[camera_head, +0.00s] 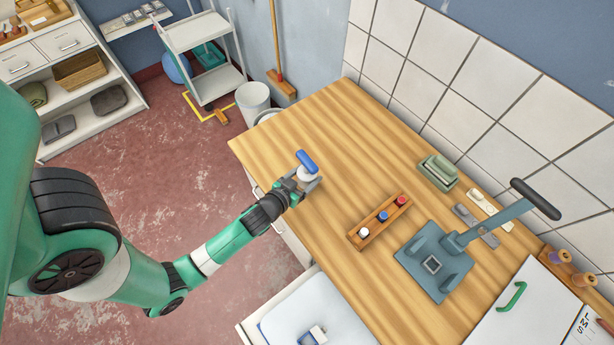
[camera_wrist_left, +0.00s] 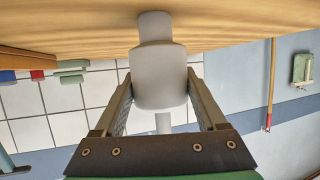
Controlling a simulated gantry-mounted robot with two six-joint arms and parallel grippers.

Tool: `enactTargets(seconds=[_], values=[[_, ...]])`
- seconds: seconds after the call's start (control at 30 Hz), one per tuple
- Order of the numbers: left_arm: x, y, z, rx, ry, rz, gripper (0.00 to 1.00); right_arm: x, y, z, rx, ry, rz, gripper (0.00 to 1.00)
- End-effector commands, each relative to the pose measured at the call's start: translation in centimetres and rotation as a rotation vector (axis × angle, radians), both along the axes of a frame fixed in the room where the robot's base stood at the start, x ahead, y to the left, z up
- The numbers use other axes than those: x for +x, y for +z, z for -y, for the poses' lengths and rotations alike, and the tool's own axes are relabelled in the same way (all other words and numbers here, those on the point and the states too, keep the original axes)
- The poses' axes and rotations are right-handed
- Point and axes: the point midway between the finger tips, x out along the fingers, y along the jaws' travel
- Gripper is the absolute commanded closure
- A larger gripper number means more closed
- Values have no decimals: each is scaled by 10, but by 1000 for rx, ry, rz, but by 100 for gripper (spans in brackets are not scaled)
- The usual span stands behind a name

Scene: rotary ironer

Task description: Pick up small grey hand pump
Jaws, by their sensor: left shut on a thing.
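The small grey hand pump (camera_head: 307,174) has a pale grey body and a blue handle (camera_head: 307,161) on top. It is over the left part of the wooden table. My left gripper (camera_head: 304,184) is shut on its body. In the left wrist view the smooth grey body (camera_wrist_left: 160,78) sits between the two fingers (camera_wrist_left: 160,100), with a narrower neck towards the table and a thin rod at the other end. The blue handle is hidden there. I cannot tell whether the pump touches the table. My right gripper is not in view.
A tiled wall bounds the back. The table's far left is clear.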

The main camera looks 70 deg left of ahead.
Motion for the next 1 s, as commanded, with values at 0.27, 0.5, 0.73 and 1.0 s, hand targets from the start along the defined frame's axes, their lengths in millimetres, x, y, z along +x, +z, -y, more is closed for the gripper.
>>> enactTargets(seconds=[0.27, 0.5, 0.73, 1.0], values=[[0, 1, 0, 1, 0, 1, 94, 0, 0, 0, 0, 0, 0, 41], [0, 5, 0, 0, 0, 2, 94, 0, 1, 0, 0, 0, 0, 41], [-5, 41, 3, 0, 1, 4, 94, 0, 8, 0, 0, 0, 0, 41], [-67, 98, 35, -1, -3, -4, 94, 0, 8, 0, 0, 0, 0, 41]])
